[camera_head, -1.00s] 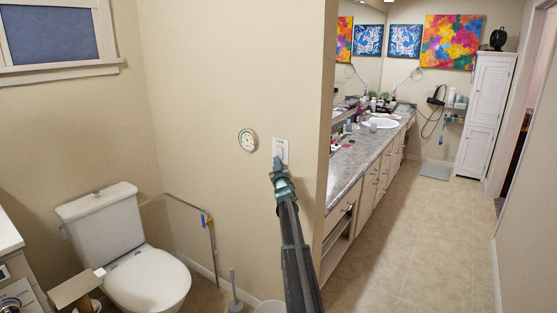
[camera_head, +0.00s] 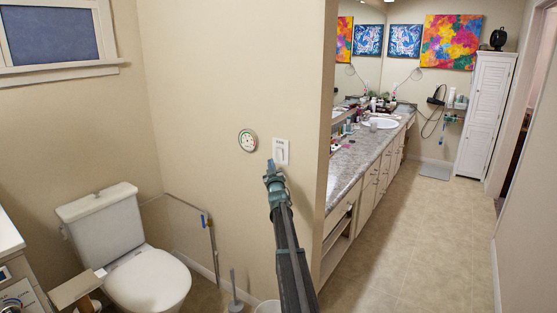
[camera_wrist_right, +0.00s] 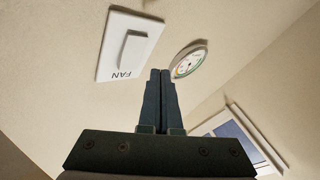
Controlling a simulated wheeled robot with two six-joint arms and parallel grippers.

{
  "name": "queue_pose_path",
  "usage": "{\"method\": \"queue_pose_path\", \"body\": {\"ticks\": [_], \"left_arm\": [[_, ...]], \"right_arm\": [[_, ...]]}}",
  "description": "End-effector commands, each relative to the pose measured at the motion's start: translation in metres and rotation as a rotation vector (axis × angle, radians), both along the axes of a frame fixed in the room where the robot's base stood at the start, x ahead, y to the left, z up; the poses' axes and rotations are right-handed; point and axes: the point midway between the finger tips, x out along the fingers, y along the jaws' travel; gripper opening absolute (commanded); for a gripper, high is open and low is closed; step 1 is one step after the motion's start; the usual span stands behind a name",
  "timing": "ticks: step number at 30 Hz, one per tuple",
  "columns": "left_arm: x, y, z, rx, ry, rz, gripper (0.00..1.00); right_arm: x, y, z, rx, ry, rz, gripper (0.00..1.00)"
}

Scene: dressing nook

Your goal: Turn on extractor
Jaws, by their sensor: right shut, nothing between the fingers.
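A white wall switch plate (camera_head: 281,151) with a rocker is on the beige wall near the wall's right edge. In the right wrist view the switch plate (camera_wrist_right: 128,44) shows upside down and reads "FAN". My right gripper (camera_head: 271,165) is shut and empty, its tips just left of and below the plate in the head view. In the wrist view its fingers (camera_wrist_right: 159,75) are together, pointing between the plate and the dial, and do not cover the rocker. Whether the tips touch the wall I cannot tell. My left gripper is not in view.
A round dial gauge (camera_head: 248,140) hangs left of the switch; it also shows in the wrist view (camera_wrist_right: 188,62). A toilet (camera_head: 140,270) stands at the lower left. A long counter (camera_head: 352,165) runs behind the wall's right edge. The floor (camera_head: 420,235) at right is clear.

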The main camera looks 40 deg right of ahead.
Motion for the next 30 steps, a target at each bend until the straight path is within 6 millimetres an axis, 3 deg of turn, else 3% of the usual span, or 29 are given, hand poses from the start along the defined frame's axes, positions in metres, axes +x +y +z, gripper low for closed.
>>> {"method": "queue_pose_path", "body": {"ticks": [8,26,30], "left_arm": [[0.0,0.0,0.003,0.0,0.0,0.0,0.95],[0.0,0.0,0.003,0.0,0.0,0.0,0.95],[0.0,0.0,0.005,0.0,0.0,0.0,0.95]], "right_arm": [[-0.007,0.021,0.003,-0.001,0.001,0.001,0.0],[-0.006,0.022,0.003,0.0,0.0,0.001,0.0],[-0.003,0.043,-0.004,0.025,0.029,0.019,0.0]]}}
